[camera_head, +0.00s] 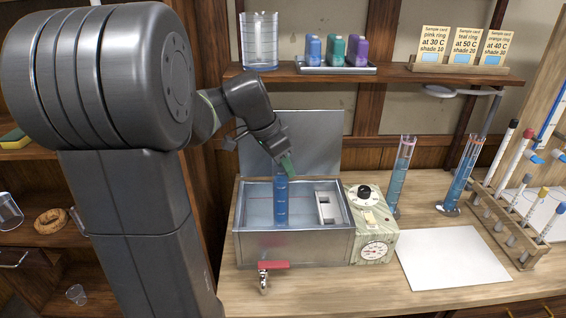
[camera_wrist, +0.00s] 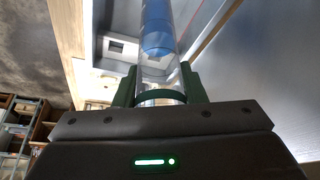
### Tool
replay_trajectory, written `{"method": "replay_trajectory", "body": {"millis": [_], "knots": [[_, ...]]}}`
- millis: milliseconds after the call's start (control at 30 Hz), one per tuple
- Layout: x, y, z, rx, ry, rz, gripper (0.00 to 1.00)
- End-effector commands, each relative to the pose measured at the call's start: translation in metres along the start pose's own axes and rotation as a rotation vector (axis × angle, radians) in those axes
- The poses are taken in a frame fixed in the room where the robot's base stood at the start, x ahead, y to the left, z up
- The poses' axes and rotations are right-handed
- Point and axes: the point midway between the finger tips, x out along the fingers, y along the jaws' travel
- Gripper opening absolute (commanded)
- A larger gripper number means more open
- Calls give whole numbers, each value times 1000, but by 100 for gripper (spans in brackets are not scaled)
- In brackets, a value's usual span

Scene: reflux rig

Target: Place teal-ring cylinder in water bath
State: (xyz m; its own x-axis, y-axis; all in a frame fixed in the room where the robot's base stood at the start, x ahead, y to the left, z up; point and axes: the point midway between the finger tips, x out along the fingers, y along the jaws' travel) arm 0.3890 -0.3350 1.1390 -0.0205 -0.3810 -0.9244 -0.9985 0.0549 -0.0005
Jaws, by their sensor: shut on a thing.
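My gripper (camera_head: 285,163) is above the open metal water bath (camera_head: 295,246), shut on a clear cylinder with blue liquid (camera_head: 281,205). A white slotted block (camera_head: 326,208) sits in the bath at right.
A control box (camera_head: 372,225) with knob and gauge adjoins the bath's right side; a red-handled tap (camera_head: 272,265) projects in front. Two more blue-filled cylinders stand right, one pink-ringed (camera_head: 398,180), another (camera_head: 460,175) farther right. A white sheet (camera_head: 452,258) lies in front. A pen-like tube rack (camera_head: 508,225) stands far right.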

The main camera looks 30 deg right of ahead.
Motion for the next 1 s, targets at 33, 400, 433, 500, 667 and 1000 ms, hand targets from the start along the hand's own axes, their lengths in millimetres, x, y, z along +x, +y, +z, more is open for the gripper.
{"method": "replay_trajectory", "body": {"millis": [33, 400, 433, 500, 667, 1000], "knots": [[-1, 0, 0, 0, 1, -1, 0], [2, 0, 1, 0, 0, 0, 59], [2, 0, 1, 0, 0, 0, 59], [2, 0, 1, 0, 0, 0, 59], [-1, 0, -1, 0, 0, 0, 59], [-63, -1, 0, -1, 3, -6, 59]]}}
